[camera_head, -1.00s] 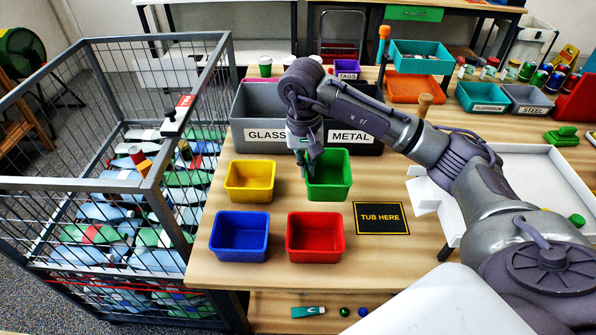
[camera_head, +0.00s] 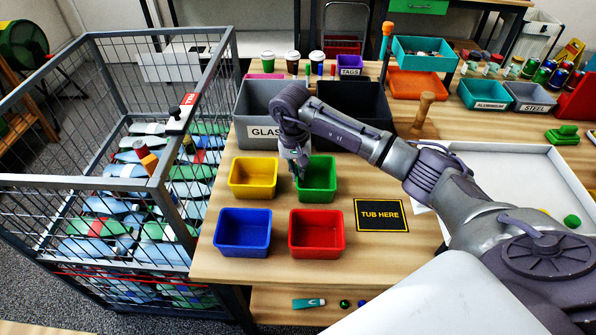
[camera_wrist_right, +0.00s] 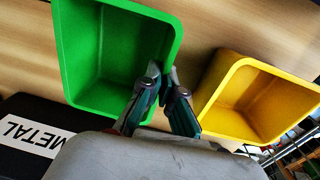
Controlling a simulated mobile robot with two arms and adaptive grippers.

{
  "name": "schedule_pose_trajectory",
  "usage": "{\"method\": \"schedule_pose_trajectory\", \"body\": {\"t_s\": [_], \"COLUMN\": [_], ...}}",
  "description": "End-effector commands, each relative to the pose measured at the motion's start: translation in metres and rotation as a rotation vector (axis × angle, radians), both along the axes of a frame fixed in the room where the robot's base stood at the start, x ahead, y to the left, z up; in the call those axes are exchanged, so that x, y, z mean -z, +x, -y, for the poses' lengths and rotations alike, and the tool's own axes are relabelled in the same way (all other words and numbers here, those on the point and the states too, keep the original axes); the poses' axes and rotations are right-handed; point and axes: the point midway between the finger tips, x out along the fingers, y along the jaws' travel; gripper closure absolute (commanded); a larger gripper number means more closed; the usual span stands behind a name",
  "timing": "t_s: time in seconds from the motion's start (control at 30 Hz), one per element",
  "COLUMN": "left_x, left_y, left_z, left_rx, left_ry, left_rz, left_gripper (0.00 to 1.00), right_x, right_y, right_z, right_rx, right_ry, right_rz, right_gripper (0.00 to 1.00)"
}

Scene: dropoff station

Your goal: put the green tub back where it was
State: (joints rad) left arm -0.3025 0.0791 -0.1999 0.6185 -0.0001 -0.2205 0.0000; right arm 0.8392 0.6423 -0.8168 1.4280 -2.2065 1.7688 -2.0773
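The green tub (camera_head: 317,181) stands upright behind the red tub (camera_head: 317,234) and right of the yellow tub (camera_head: 253,177). It is on or very close to the table; I cannot tell a small gap. My right gripper (camera_head: 297,174) is at its left wall. In the right wrist view, the gripper's fingers (camera_wrist_right: 162,82) straddle the wall of the green tub (camera_wrist_right: 103,60), close together and pinching it. The yellow tub (camera_wrist_right: 255,97) is just beside the fingers, apart from them. The blue tub (camera_head: 242,232) is front left. My left gripper is not in view.
The "TUB HERE" mat (camera_head: 381,215) is bare. The grey GLASS bin (camera_head: 262,133) and a dark bin (camera_head: 352,100) stand just behind the tubs. A wire cage (camera_head: 150,190) with bottles is at the left. A white tray (camera_head: 510,165) lies at the right.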

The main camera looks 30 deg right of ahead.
Motion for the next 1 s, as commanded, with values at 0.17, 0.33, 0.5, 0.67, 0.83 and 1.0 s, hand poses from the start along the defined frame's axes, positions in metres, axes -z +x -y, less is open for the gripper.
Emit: {"method": "schedule_pose_trajectory", "body": {"t_s": [0.17,0.33,0.5,0.67,0.83,1.0], "left_x": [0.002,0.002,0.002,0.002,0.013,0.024], "left_y": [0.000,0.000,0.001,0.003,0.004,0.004], "left_z": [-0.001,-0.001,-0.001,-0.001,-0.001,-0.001], "left_rx": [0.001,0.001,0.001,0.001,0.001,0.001], "left_ry": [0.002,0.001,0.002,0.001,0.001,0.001], "left_rz": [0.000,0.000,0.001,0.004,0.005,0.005], "left_gripper": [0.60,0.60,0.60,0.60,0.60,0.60], "right_x": [0.002,0.002,0.001,-0.008,-0.040,-0.077], "right_y": [0.000,0.000,0.000,0.002,0.003,0.004], "right_z": [0.000,0.000,0.000,0.000,-0.002,-0.004], "right_rx": [0.001,0.000,0.000,0.000,0.001,0.001], "right_ry": [-0.001,0.000,0.000,0.000,-0.001,0.000], "right_rz": [0.001,0.000,0.000,0.004,0.008,0.006], "right_gripper": [0.80,0.69,0.69,0.69,0.69,0.69]}}
